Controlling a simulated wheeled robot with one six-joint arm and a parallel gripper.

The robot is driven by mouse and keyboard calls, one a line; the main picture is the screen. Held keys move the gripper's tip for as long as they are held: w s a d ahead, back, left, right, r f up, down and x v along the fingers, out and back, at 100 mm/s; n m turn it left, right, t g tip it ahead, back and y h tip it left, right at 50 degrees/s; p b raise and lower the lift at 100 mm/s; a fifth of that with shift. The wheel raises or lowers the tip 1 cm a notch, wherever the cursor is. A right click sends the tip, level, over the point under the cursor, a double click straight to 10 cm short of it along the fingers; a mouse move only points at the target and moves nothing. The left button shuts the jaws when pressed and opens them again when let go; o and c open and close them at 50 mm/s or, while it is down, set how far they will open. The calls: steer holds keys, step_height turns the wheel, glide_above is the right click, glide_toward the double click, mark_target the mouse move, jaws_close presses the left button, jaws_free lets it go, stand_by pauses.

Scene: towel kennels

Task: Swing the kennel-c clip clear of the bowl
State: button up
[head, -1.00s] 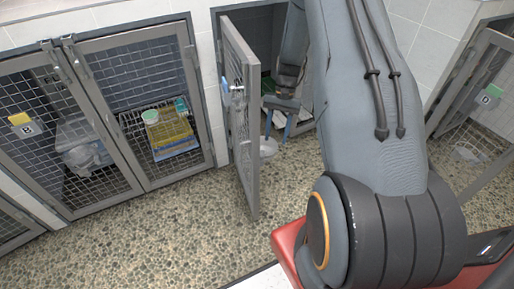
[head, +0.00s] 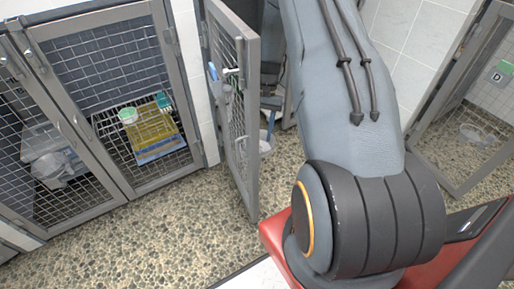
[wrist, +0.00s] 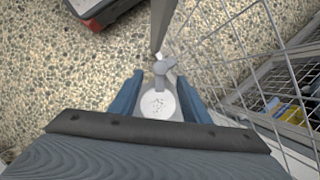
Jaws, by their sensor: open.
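The kennel-c door (head: 249,130) stands open, a grey frame with wire mesh; it also shows in the wrist view (wrist: 245,50). A grey piece that looks like the clip (wrist: 164,67) sits at the lower end of the door's edge post, just above the pale round bowl (wrist: 158,104) in the picture. Small dark specks show in the bowl. My gripper (wrist: 158,92) is open, its blue fingers on either side of the bowl in the picture; whether they touch anything I cannot tell. In the head view the bowl (head: 265,147) is partly hidden behind the door.
A latch handle (head: 232,72) and a blue piece (head: 213,71) are on the door. Closed mesh kennels stand left, one with a yellow-and-blue item (head: 157,140) inside. A D-labelled kennel door (head: 455,110) is at right. Pebbled floor (head: 120,235) is clear in front.

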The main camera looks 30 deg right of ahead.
steer(key=x, duration=0.6)
steer(key=shift+s+a+f, duration=0.1)
steer(key=shift+s+f, duration=0.05)
steer(key=shift+f, duration=0.15)
steer(key=c, duration=1)
steer(key=shift+c, duration=0.2)
